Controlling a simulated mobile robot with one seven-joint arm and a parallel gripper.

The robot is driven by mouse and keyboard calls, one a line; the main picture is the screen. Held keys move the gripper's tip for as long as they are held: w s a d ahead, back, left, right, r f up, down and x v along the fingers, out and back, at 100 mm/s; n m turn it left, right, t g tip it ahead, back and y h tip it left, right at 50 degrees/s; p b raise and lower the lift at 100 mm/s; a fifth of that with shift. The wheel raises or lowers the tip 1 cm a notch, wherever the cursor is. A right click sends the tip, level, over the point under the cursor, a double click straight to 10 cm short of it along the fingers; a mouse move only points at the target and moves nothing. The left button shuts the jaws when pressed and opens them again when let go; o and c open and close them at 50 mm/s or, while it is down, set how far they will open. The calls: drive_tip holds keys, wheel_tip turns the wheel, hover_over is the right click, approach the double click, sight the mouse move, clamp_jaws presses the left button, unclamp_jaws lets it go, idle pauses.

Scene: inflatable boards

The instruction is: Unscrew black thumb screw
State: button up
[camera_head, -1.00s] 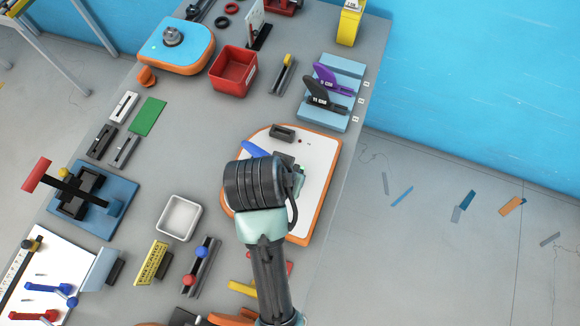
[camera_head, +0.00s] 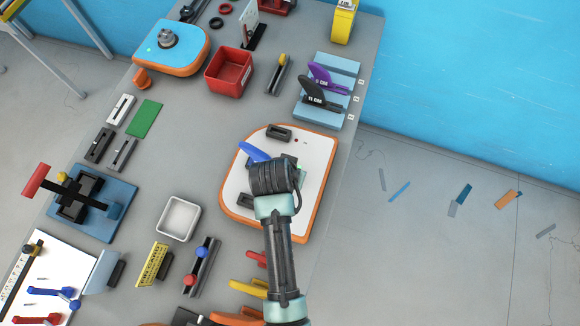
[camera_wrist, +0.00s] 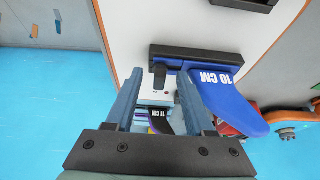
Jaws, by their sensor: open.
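A blue fin marked "10 CM" (camera_wrist: 225,100) stands in a black fin box (camera_wrist: 200,54) on the white board (camera_head: 318,160) with an orange edge; the fin also shows in the head view (camera_head: 254,152). A small black upright piece (camera_wrist: 160,76), seemingly the thumb screw, sits at the box's left end in the wrist view. My gripper (camera_wrist: 159,84) is open and empty, its two blue-grey fingers on either side of this piece in the picture. I cannot tell whether they touch it. In the head view my wrist hides the fingertips.
A black slotted box (camera_head: 279,132) is on the board's far end. Purple and black fins (camera_head: 312,91) stand on light blue steps at the back right. A red bin (camera_head: 230,72), a white tray (camera_head: 179,218) and a slider with knobs (camera_head: 197,268) lie to the left.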

clamp_jaws()
drive_tip(key=c, duration=0.6)
unclamp_jaws()
clamp_jaws()
drive_tip(key=shift+s+d+r+n+y+p, duration=0.15)
drive_tip(key=shift+n+y+p, duration=0.15)
drive_tip(key=shift+n+p, duration=0.45)
drive_tip(key=shift+n+y, duration=0.4)
drive_tip(key=shift+n, duration=0.55)
drive_tip(key=shift+d, duration=0.1)
